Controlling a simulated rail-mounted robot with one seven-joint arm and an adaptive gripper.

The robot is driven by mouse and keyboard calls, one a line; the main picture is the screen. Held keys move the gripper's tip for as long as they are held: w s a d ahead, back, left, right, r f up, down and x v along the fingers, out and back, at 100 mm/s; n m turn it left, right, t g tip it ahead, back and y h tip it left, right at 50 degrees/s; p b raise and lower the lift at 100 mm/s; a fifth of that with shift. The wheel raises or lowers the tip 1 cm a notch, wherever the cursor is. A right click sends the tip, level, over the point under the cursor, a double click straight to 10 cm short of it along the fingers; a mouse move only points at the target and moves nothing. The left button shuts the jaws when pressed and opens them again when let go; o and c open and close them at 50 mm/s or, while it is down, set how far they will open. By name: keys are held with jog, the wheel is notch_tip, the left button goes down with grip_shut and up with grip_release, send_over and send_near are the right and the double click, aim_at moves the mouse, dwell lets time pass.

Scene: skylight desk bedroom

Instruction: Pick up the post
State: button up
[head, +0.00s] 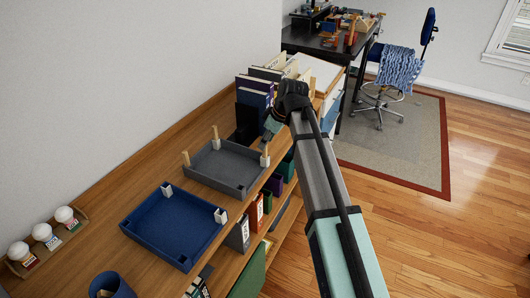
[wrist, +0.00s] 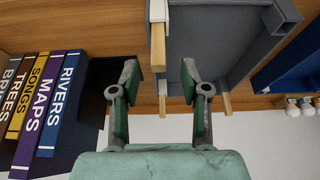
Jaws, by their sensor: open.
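The grey tray (head: 225,168) sits on the wooden shelf top with light wooden posts standing at several corners. One post (head: 265,153) stands in a white bracket at the right corner. Others stand at the back corner (head: 215,133) and left corner (head: 186,159). In the wrist view, the bracketed post (wrist: 158,45) shows just past and between the fingertips of my gripper (wrist: 158,70). My gripper is open, with its green-padded fingers apart and nothing held. In the head view my gripper (head: 271,128) is mostly hidden by my arm, beside the tray.
A blue tray (head: 172,226) with white corner brackets lies left of the grey tray. Upright books (head: 254,98) and a dark holder stand close to my gripper. The wall runs behind the shelf.

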aim_at(263, 155)
jog(key=shift+p+x, duration=1)
jog(key=shift+x, duration=1.6)
jog(key=shift+d, duration=0.15)
grip_shut()
